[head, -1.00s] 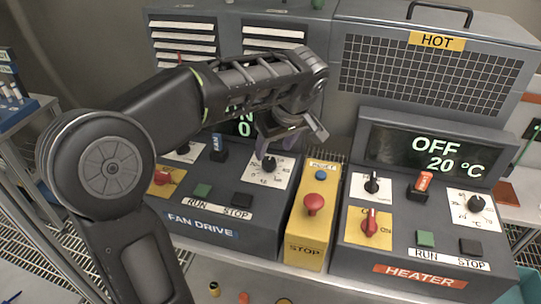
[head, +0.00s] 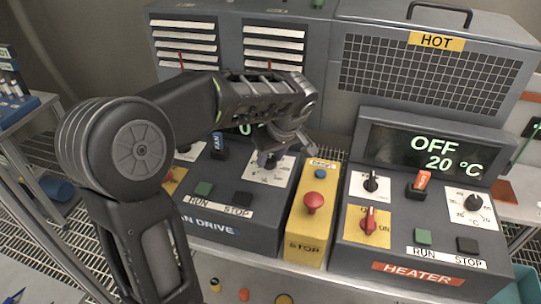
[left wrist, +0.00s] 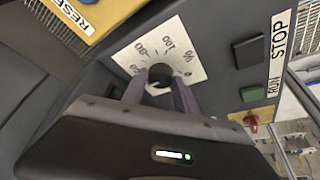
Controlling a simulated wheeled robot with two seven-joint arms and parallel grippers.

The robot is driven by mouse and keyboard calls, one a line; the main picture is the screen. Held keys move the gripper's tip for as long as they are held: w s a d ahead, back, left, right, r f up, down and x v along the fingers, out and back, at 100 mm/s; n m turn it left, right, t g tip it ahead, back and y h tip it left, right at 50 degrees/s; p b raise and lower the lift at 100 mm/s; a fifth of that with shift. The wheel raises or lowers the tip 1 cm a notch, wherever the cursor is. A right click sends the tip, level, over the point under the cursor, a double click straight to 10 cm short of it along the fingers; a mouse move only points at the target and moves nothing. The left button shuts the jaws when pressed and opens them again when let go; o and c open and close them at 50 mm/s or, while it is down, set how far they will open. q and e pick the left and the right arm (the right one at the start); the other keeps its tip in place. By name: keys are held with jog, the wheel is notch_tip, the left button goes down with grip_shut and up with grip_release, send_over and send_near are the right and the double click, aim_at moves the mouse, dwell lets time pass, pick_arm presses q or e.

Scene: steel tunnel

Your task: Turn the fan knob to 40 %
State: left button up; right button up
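The fan knob (head: 270,163) is a small black knob on a white percent dial on the grey fan drive panel (head: 262,236). In the left wrist view the knob (left wrist: 160,76) sits between the two purple fingers of my left gripper (left wrist: 160,88). The fingertips are close on both sides of it; I cannot tell whether they touch. The marks 80, 100 and % show on the dial (left wrist: 193,62), but the knob's pointer cannot be read. In the head view my left gripper (head: 278,152) hides part of the dial. My right gripper is not in view.
The yellow box with the red stop button (head: 313,202) and blue reset button stands just right of the dial. Green (head: 204,188) and black (head: 243,199) buttons lie in front of it. The heater panel (head: 414,225) is farther right. My left arm mostly covers the fan display.

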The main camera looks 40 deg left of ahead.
pick_arm(q)
grip_shut()
dwell(0.3)
